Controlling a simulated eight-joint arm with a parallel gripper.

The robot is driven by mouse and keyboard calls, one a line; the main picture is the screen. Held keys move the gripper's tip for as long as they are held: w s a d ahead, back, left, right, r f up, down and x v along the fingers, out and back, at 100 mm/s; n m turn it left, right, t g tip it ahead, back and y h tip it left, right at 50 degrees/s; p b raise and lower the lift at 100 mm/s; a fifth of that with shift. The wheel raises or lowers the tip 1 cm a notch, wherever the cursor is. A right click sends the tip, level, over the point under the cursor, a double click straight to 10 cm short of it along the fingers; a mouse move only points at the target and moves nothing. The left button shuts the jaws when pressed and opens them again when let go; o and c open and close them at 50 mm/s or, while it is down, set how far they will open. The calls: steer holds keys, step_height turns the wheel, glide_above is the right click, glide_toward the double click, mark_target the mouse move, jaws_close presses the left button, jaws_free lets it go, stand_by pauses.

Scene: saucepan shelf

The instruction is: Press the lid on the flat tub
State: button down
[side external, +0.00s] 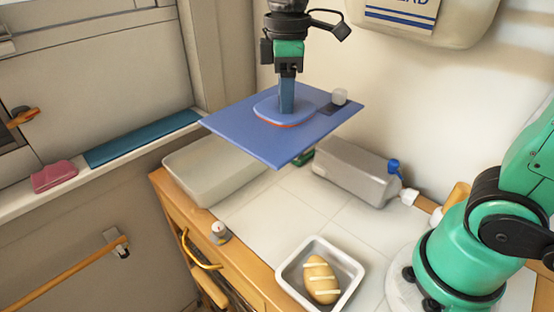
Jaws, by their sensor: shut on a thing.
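The blue lid (235,128) is a flat rectangular plate with a raised middle pad and a small white knob near its right corner. My gripper (287,88) is shut on a blue upright grip at the middle of the lid and holds it in the air, roughly level. The flat tub (190,180) is pale grey and stands on the white tiled counter, below and to the left of the lid. The lid hides part of the tub's far side and rim. The lid appears apart from the tub.
A grey container (345,172) with a blue tap (394,166) lies at the right of the counter. A white tray (289,268) with a scored loaf (320,280) stands in front. A small metal-and-white item (220,233) sits at the counter's left edge. Tiles between are bare.

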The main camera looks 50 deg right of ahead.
steer(key=w+a+f, duration=0.1)
steer(key=w+f, duration=0.2)
steer(key=w, duration=0.5)
steer(key=w+a+f, duration=0.2)
steer(key=w+f, duration=0.2)
steer(key=w, duration=0.4)
steer(key=shift+w+d+f, duration=0.1)
steer(key=shift+w+f, duration=0.05)
steer(key=shift+f, duration=3.55)
steer(key=shift+c, duration=0.7)
jaws_free()
step_height(320, 180, up, 7)
